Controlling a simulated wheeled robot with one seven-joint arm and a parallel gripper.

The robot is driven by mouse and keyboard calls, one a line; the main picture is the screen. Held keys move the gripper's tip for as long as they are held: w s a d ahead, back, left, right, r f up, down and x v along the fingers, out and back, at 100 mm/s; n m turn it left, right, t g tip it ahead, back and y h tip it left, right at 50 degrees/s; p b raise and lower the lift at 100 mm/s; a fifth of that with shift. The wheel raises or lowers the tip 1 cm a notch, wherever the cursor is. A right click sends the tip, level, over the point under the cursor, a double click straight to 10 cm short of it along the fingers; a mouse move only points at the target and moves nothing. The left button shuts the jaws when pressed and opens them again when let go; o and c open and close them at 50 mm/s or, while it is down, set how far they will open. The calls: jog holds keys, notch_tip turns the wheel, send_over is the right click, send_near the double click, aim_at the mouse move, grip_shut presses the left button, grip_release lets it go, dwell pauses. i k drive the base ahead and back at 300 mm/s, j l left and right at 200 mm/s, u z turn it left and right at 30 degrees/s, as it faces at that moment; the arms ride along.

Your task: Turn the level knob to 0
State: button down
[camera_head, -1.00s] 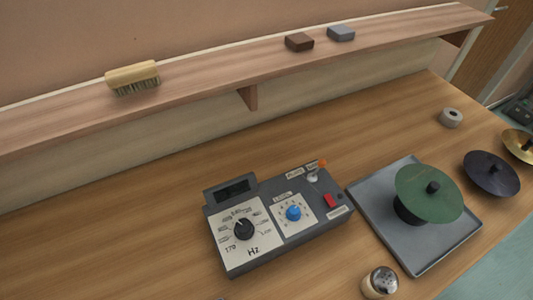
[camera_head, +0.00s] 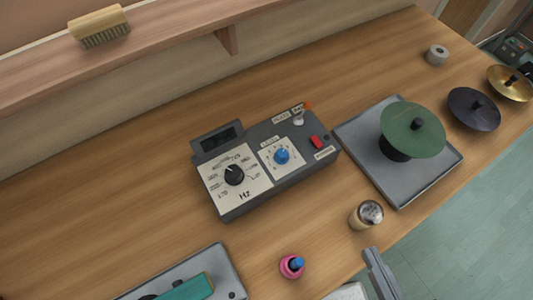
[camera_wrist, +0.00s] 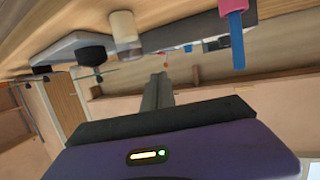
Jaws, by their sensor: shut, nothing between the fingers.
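A grey control box (camera_head: 225,204) lies on the wooden table. Its level knob (camera_head: 282,156) is blue, on a white dial plate with small marks; I cannot read where it points. A larger black Hz knob (camera_head: 234,174) sits to its left. A red switch (camera_head: 317,142) and a small toggle (camera_head: 299,120) are to its right. My gripper (camera_head: 371,256) shows at the bottom of the head view, in front of the table edge, well apart from the box. In the wrist view its fingers (camera_wrist: 158,88) are together and empty.
A shaker (camera_head: 367,215) and a pink item with a blue top (camera_head: 291,266) stand between my gripper and the box. A grey tray (camera_head: 409,189) under a green cymbal (camera_head: 413,130) is to the right. Another tray (camera_head: 226,262) holds a teal item. Bare table lies left of the box.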

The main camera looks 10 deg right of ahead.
aim_at(281, 157)
jog(key=k+u, duration=0.35)
jog(key=k+j+u, duration=0.1)
jog(key=u, duration=0.25)
jog(key=k+j+u, duration=0.2)
jog(key=u, duration=0.15)
